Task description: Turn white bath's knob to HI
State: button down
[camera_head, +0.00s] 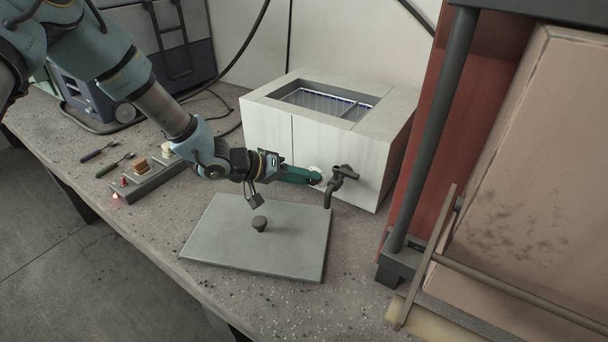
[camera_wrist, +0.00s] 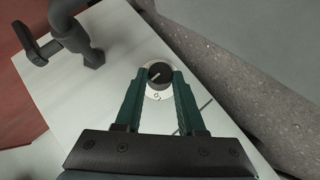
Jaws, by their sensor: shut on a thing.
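The white bath (camera_head: 265,135) stands on the bench with its open top showing a wire rack inside. My gripper (camera_head: 318,178) reaches its front face, left of the dark tap (camera_head: 340,182). In the wrist view, the green fingers of my gripper (camera_wrist: 160,78) are shut on the black knob (camera_wrist: 159,73), one on each side. The knob sits on a pale round dial (camera_wrist: 158,94). A light pointer line on the knob slants toward the lower left of the wrist view. The dial's lettering is too small to read. In the head view the fingers mostly hide the knob.
A grey lid (camera_head: 225,245) with a dark handle lies in front of the bath. A switch box (camera_head: 150,178) and two screwdriver-like tools lie left. A blue machine (camera_head: 95,98) stands behind them. A dark post (camera_head: 432,130) and red-brown cabinet stand close on the right.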

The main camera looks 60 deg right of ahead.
jog(key=shift+s+m+t+b, duration=0.15)
jog(key=shift+m+t+b, duration=0.4)
jog(key=shift+t, duration=0.15)
jog(key=t+b, duration=0.1)
jog(key=b, duration=0.1)
jog(key=m+t+b, duration=0.1)
jog(key=b, duration=0.1)
jog(key=shift+s+f+y, duration=0.2)
jog(key=shift+y, duration=0.1)
jog(key=t+b, duration=0.1)
jog(key=b, duration=0.3)
jog(key=m+t+b, duration=0.1)
jog(key=b, duration=0.3)
jog(key=shift+s+r+m+t+b, duration=0.1)
jog(key=shift+s+m+t+b, duration=0.2)
jog(key=shift+t, duration=0.1)
jog(key=b, duration=0.2)
jog(key=shift+r+t+b, duration=0.15)
jog(key=shift+t+b, duration=0.15)
jog(key=shift+t, duration=0.1)
jog(key=shift+r+m+b, duration=0.15)
jog(key=shift+m+b, duration=0.1)
jog(key=shift+b, duration=0.2)
jog(key=c, duration=0.5)
grip_release()
